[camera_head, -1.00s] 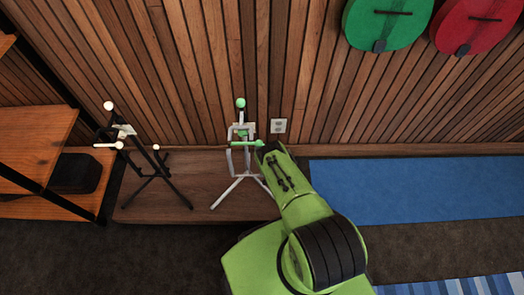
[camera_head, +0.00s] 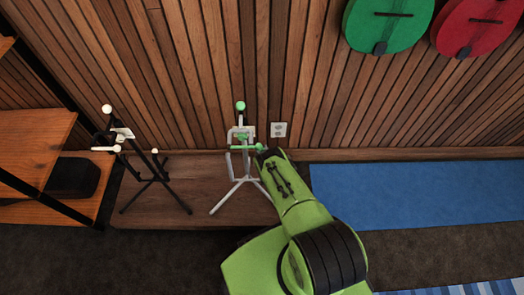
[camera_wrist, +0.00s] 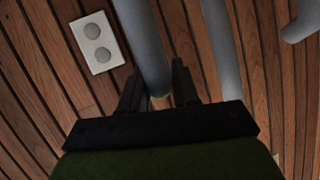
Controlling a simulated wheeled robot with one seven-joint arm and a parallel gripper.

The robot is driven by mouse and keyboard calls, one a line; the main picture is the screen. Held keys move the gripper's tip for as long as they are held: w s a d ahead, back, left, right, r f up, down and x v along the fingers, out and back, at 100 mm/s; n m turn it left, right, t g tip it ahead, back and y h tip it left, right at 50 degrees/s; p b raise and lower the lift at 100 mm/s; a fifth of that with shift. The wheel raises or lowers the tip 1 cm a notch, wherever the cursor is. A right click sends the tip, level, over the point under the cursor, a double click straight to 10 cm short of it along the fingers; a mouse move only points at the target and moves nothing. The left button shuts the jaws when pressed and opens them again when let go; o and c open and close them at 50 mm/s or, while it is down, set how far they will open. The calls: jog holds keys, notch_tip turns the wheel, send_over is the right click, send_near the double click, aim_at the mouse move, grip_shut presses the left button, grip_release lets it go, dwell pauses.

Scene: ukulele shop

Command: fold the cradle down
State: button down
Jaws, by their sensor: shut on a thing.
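A light grey stand (camera_head: 238,186) with splayed legs stands on the low wooden platform. Its cradle (camera_head: 246,147), a grey frame with green padded ends, is at the upper part of the stand, below a green ball tip (camera_head: 240,105). My gripper (camera_head: 261,153) reaches the right side of the cradle from the lower right, and my arm covers part of the stand's right side. In the wrist view my gripper (camera_wrist: 157,88) has its black fingers shut on a grey tube (camera_wrist: 143,40) of the cradle, one finger on each side. The tube's far end is out of view.
A black stand (camera_head: 150,184) with white tips stands to the left, near a wooden shelf (camera_head: 35,140). A slatted wall with an outlet (camera_head: 278,130) is close behind. A blue mat (camera_head: 410,190) lies right. Green (camera_head: 388,22) and red (camera_head: 475,25) instruments hang above.

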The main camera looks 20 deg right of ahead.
jog(key=shift+s+a+r+t, duration=0.1)
jog(key=shift+s+a+t, duration=0.2)
jog(key=shift+s, duration=0.4)
jog(key=shift+s+a+r+t, duration=0.1)
jog(key=shift+s+a+t, duration=0.2)
jog(key=shift+s, duration=0.4)
